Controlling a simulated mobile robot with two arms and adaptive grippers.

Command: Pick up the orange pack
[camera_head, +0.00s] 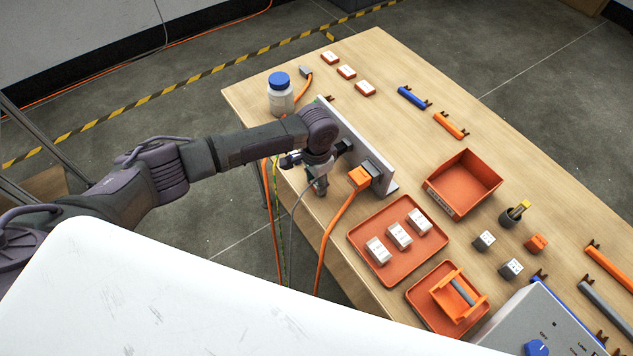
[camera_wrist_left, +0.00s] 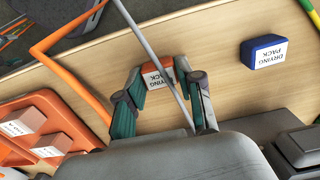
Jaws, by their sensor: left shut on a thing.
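The orange pack (camera_wrist_left: 157,74), with a white "DRYING PACK" label, is between the two fingers of my left gripper (camera_wrist_left: 160,76) in the left wrist view. The fingers are shut on its sides. A thin grey cable passes in front of the pack and hides part of it. In the head view my left gripper (camera_head: 319,184) is low at the table's left edge, beside the upright grey panel; the pack cannot be made out there. I cannot tell whether the pack touches the table. My right gripper is not in view.
A blue drying pack (camera_wrist_left: 263,54) lies apart on the table. The grey panel (camera_head: 372,160) with an orange plug (camera_head: 359,178) stands close to my gripper. Orange and grey cables hang nearby. A blue-lidded bottle (camera_head: 280,95) and an orange tray (camera_head: 365,246) with white-labelled packs are around.

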